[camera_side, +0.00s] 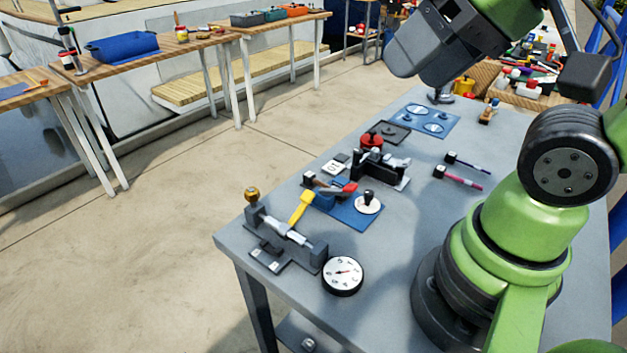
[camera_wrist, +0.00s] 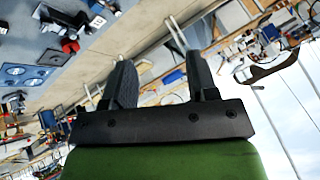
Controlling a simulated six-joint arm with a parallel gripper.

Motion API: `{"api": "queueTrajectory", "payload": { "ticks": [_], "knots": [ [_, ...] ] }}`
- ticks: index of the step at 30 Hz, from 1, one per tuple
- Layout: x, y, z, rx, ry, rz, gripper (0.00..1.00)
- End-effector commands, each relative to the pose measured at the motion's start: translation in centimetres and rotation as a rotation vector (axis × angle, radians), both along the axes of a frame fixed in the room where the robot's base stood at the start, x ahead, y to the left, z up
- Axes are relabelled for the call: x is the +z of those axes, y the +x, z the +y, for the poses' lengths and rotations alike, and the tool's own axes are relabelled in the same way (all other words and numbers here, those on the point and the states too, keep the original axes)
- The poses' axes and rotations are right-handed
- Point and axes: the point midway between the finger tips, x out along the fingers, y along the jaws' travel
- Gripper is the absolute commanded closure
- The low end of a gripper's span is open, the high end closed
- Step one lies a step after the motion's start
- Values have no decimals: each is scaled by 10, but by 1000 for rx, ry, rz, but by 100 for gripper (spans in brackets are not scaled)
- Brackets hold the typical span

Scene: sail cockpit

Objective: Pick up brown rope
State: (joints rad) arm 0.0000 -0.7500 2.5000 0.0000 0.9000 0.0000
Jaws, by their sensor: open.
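My gripper (camera_wrist: 159,58) shows in the wrist view with its two dark fingers well apart and nothing between them. A brown curved strip (camera_wrist: 270,70) shows at the right of the wrist view, clear of the fingers; it may be the brown rope, but I cannot tell for sure. I cannot make out a brown rope in the side view. There, the grey end of my arm is high above the back of the table, and the fingers cannot be made out.
The grey table (camera_side: 394,240) holds a white dial gauge (camera_side: 343,272), a yellow-handled tool (camera_side: 300,207), a blue plate (camera_side: 432,119) and several small fixtures. Wooden benches stand behind, with a blue tray (camera_side: 122,47). Cluttered goods (camera_side: 530,70) crowd the back right.

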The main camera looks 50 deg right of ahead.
Motion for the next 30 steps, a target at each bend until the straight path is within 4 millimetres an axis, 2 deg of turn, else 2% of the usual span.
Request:
{"api": "queueTrajectory", "payload": {
  "ticks": [5,8,11,17,23,27,30],
  "knots": [
    [0,1,0,1,-2,2,47],
    [1,9,-2,5,-16,21,47],
    [2,28,-6,20,-47,64,47],
    [-10,87,-24,75,-136,191,47],
    [-50,146,-47,150,-209,320,47],
    [-93,179,-65,211,-246,413,47],
    [-129,196,-78,256,-265,475,47]
  ]
}}
